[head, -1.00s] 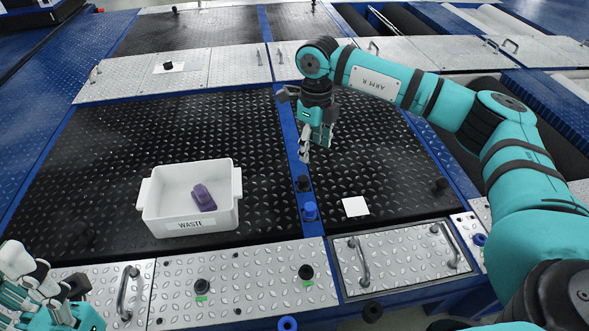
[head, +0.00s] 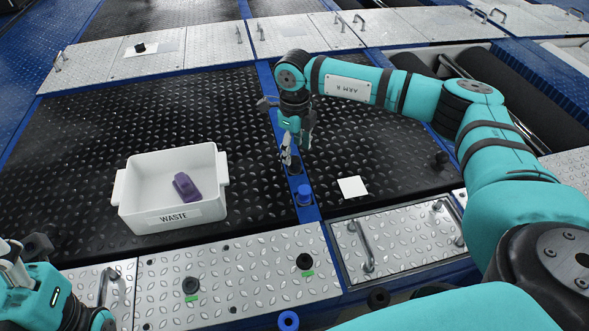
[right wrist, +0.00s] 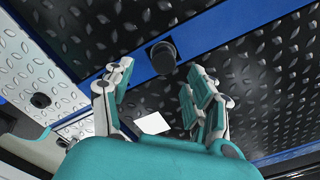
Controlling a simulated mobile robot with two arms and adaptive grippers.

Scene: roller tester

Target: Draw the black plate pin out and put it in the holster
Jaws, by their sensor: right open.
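The black plate pin (head: 294,168) stands in the blue beam, just behind the blue pin (head: 304,194). In the right wrist view the black pin (right wrist: 163,57) shows its round top on the blue strip, between and beyond the fingertips. My right gripper (head: 288,158) points down close above the pin, open and empty; its fingers (right wrist: 161,70) are apart in the wrist view. A black ring (head: 378,298), which looks like a holster, sits at the front edge. My left gripper (head: 22,262) is cut off at the lower left; its jaws are unclear.
A white WASTE bin (head: 172,215) with a purple object (head: 186,187) stands on the black plate to the left. A white square (head: 352,187) lies right of the beam. Black knobs (head: 191,286) and handles (head: 361,250) rise from the front metal panels.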

